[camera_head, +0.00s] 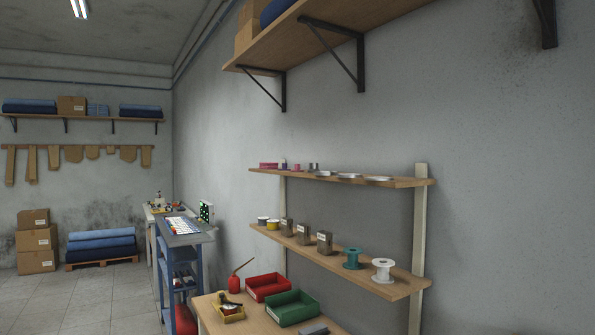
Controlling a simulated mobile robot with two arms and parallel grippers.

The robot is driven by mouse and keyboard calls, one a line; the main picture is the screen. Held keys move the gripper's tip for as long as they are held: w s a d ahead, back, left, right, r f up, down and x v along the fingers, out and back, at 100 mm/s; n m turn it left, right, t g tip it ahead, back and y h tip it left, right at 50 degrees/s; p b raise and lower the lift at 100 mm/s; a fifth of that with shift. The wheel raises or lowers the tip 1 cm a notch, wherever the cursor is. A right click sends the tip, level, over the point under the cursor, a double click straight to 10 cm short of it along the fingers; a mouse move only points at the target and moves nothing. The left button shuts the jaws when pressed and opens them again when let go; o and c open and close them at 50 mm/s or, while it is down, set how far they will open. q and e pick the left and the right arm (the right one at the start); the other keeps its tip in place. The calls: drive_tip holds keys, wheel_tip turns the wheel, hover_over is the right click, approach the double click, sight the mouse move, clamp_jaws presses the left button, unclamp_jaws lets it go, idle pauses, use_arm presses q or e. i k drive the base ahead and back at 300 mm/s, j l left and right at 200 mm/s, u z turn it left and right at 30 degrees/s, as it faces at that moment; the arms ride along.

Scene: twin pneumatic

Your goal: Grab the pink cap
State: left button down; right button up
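No pink cap can be made out for certain. On the upper wall shelf (335,180), a pink box-like item (268,165) lies at the left end. Beside it stand a small pale bottle-like item (283,165) and a small pinkish item (298,167). They are too small to tell whether one is a cap. Neither of my grippers shows in the head view.
The bench below holds a red tray (268,287), a green tray (292,308) and a red oil can (234,283). Open tiled floor (90,298) lies left.

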sight(296, 166)
drive_tip(key=i+j+z, duration=0.1)
drive_tip(key=j, duration=0.35)
drive_tip(key=i+j+z, duration=0.1)
drive_tip(key=j, duration=0.4)
drive_tip(key=i+j+z, duration=0.1)
drive_tip(key=j, duration=0.35)
drive_tip(key=i+j+z, duration=0.1)
drive_tip(key=i+j, duration=0.15)
drive_tip(key=j, duration=0.25)
